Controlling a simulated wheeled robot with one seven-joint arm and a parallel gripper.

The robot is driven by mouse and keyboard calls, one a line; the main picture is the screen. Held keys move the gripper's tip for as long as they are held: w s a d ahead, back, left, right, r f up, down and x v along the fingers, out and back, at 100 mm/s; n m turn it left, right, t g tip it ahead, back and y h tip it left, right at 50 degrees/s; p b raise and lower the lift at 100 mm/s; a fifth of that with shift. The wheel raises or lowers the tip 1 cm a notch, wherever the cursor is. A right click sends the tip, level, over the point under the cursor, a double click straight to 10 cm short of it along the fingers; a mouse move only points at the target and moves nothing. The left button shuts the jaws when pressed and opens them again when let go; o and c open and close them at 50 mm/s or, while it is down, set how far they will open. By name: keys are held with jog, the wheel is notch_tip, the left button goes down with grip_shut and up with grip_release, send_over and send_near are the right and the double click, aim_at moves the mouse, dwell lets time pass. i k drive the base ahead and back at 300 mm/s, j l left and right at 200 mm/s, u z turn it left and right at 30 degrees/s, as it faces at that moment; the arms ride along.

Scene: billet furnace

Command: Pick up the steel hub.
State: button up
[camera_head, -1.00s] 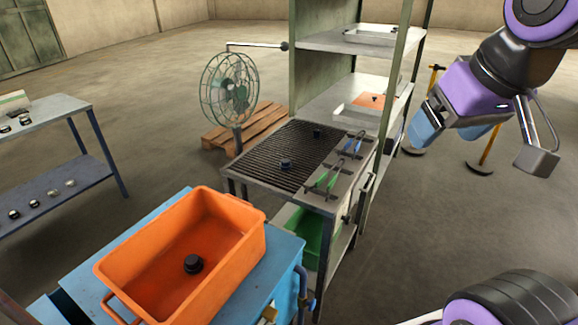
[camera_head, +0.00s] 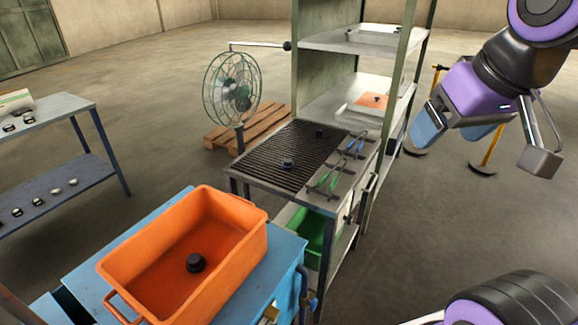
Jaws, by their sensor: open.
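A dark, round, hub-like piece (camera_head: 196,262) lies on the floor of the orange bin (camera_head: 236,273). Two more small dark hub-like pieces sit on the black slatted grate, one near its front (camera_head: 287,164) and one near its back (camera_head: 319,133). Several small round metal pieces (camera_head: 37,201) stand on the left rack's lower shelf. I cannot tell by look which piece is the steel hub. My gripper (camera_head: 452,132), purple with blue fingers, is at the upper right, open and empty. It is raised over the floor, well apart from all these pieces.
The bin stands on a blue table (camera_head: 85,262). Tongs with green (camera_head: 325,181) and blue handles lie beside the grate. A tall shelf post (camera_head: 396,85) stands between the grate and my gripper. A caged fan (camera_head: 231,90) and yellow-poled stands (camera_head: 489,150) are behind.

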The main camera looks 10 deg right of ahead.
aim_at(288, 164)
jog(key=k, duration=0.5)
jog(key=k+u, duration=0.15)
jog(key=u, duration=1.15)
jog(key=i+l, duration=0.15)
jog(key=l, duration=0.4)
jog(key=i+l+u, duration=0.15)
jog(key=l, duration=0.45)
jog(key=i+l, duration=0.15)
jog(key=l, duration=0.45)
jog(key=i+l+u, duration=0.1)
jog(key=l, duration=0.45)
jog(key=i+l, duration=0.1)
jog(key=l, duration=0.5)
jog(key=u, duration=0.05)
